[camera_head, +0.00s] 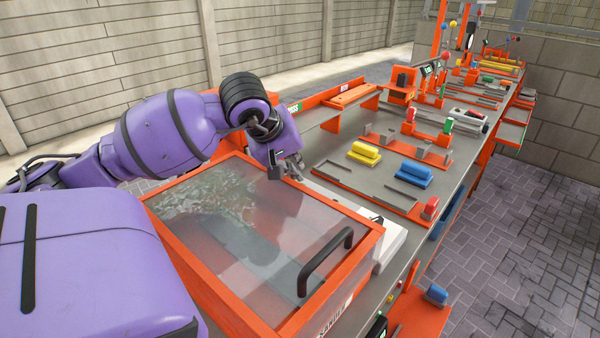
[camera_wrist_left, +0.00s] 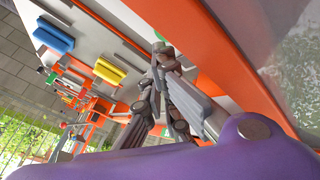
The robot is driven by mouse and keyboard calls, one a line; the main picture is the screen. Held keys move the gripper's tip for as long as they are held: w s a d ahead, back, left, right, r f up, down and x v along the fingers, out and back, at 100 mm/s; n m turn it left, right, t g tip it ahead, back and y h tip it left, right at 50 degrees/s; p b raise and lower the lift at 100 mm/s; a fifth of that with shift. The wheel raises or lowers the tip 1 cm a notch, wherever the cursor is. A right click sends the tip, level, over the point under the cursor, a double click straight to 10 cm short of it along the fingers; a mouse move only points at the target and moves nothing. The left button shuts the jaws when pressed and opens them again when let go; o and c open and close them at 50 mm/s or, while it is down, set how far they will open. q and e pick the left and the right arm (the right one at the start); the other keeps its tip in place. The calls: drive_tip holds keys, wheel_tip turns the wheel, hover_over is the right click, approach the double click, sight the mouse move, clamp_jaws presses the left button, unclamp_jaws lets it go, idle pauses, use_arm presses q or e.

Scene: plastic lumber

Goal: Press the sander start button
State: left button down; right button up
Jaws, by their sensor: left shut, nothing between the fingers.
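The sander is an orange box with a clear, shut lid (camera_head: 255,225) and a black handle (camera_head: 327,265); its front edge carries partly cut-off lettering. Small coloured knobs or buttons (camera_head: 391,297) sit along the bench edge to the right of the sander. They are too small to tell which is the start button. My left gripper (camera_head: 292,168) is past the sander's far corner, over the bench, away from these buttons. In the left wrist view its fingers (camera_wrist_left: 163,58) are together and empty, beside the orange frame. My right gripper is not in view.
A yellow block (camera_head: 364,154) and a blue block (camera_head: 413,174) lie on the grey bench beyond the sander. A red piece (camera_head: 430,208) stands at an orange rail's end. Paved floor (camera_head: 520,260) is clear at right.

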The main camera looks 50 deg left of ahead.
use_arm(q)
drive_tip(key=shift+f, duration=0.1)
idle(0.5)
drive_tip(key=shift+f+b, duration=0.3)
drive_tip(key=shift+f, duration=0.1)
